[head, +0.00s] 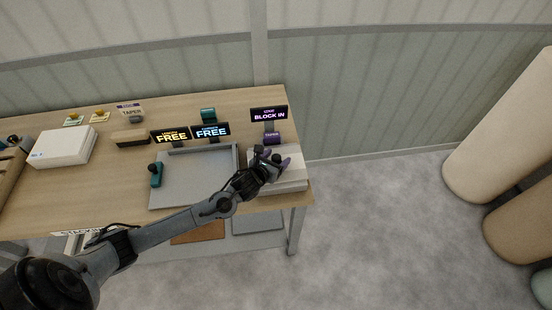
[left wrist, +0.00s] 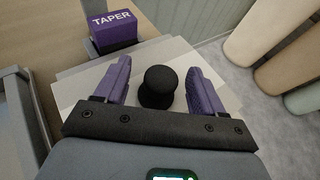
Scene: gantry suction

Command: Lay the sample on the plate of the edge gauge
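The edge gauge stands at the table's right end, with a display reading "BLOCK IN" (head: 268,114) and a purple block marked "TAPER" (left wrist: 117,31). Its pale plate (head: 292,184) lies in front of the block. My left gripper (head: 271,160) is over this plate. In the left wrist view its purple fingers (left wrist: 160,90) are open, one on each side of a black round knob (left wrist: 158,86), with a gap on both sides. I cannot tell which piece under the knob is the sample. My right gripper is in neither view.
Left of the gauge is a grey tray (head: 193,196) with a teal, black-knobbed piece (head: 156,175) and two displays reading "FREE" (head: 171,136). Further left are a white box (head: 62,148) and small pieces. The table's right edge is close to the gauge.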

